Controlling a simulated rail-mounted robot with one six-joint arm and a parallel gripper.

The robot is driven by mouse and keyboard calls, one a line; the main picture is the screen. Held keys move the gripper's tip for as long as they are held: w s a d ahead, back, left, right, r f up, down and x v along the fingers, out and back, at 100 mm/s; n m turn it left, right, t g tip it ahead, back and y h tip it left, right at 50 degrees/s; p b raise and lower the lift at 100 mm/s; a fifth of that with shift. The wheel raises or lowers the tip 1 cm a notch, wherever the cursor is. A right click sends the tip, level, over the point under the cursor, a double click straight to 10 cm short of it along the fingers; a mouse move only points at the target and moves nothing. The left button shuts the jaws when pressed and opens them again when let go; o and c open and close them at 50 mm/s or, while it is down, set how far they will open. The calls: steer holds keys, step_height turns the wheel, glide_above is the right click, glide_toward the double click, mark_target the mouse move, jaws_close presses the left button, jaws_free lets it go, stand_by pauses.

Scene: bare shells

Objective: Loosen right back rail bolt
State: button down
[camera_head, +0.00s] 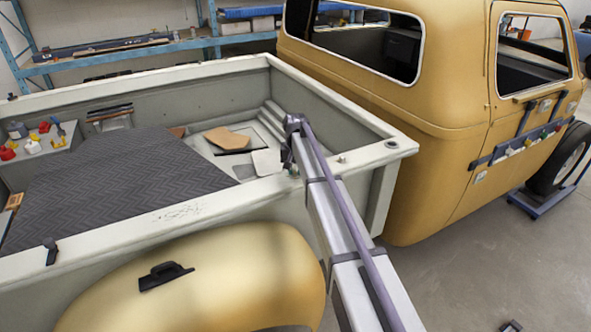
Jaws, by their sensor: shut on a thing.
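The near bed rail (210,205) is a pale top edge along the truck bed. A small bolt-like piece (341,158) stands on this rail near the cab-side corner, just right of my arm. My arm reaches in from the bottom right over the rail. My gripper (287,164) is at the arm's far end, at the rail's inner edge, left of that bolt-like piece and apart from it. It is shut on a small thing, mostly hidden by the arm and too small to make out. I cannot tell whether that thing is a bolt.
A dark ribbed mat (110,185) covers much of the bed. A tan panel (227,139) lies in the bed near the cab. The yellow cab (440,110) stands close right of the arm. A dark clamp (51,252) sits on the rail at left. A black handle (164,275) lies on the fender.

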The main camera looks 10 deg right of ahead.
mark_target(295, 171)
steer(key=shift+n, duration=1.6)
steer(key=shift+a, duration=0.1)
steer(key=c, duration=1)
jaws_free()
steer(key=shift+r, duration=0.15)
step_height(295, 171, up, 11)
steer(key=p, duration=1.1)
steer(key=shift+f, duration=0.2)
